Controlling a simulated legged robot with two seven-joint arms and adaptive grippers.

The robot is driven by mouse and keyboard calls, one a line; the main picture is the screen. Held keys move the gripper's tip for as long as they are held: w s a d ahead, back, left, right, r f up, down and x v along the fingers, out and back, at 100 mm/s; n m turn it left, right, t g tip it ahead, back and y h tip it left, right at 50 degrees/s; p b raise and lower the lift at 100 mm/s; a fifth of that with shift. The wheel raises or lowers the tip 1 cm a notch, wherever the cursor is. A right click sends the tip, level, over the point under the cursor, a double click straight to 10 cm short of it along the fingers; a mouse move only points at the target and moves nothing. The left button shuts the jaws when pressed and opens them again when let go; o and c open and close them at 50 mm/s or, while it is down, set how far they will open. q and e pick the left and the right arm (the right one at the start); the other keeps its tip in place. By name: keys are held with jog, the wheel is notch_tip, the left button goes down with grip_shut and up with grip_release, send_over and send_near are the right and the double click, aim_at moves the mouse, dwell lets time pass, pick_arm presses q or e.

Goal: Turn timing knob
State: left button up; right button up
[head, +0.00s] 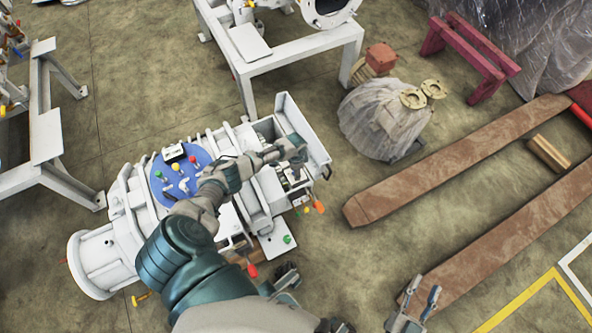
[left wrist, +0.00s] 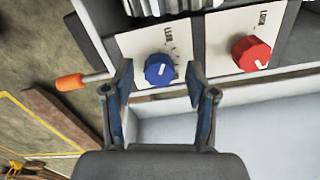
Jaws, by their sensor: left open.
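A blue knob (left wrist: 159,69) with a white pointer line sits on a pale panel in the left wrist view. A red knob (left wrist: 250,53) sits on a second pale panel to its right. The lettering is too small to read, so I cannot tell which is the timing knob. My left gripper (left wrist: 160,82) is open, with one finger on each side of the blue knob in the picture; contact is not clear. In the head view my left arm reaches over the white machine (head: 120,225) and hides the knobs. My right gripper (head: 420,301) is open and empty, low in the picture.
An orange-tipped lever (left wrist: 72,82) sticks out left of the blue knob. The machine's blue disc (head: 160,178) carries several coloured knobs. A wrapped grey object (head: 380,120) and brown beams (head: 450,175) lie to the right. Floor between them and the machine is clear.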

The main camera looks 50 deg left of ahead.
pick_arm(q)
notch_tip(320, 180, up, 12)
dwell(0.5)
jog(key=shift+f, duration=0.15)
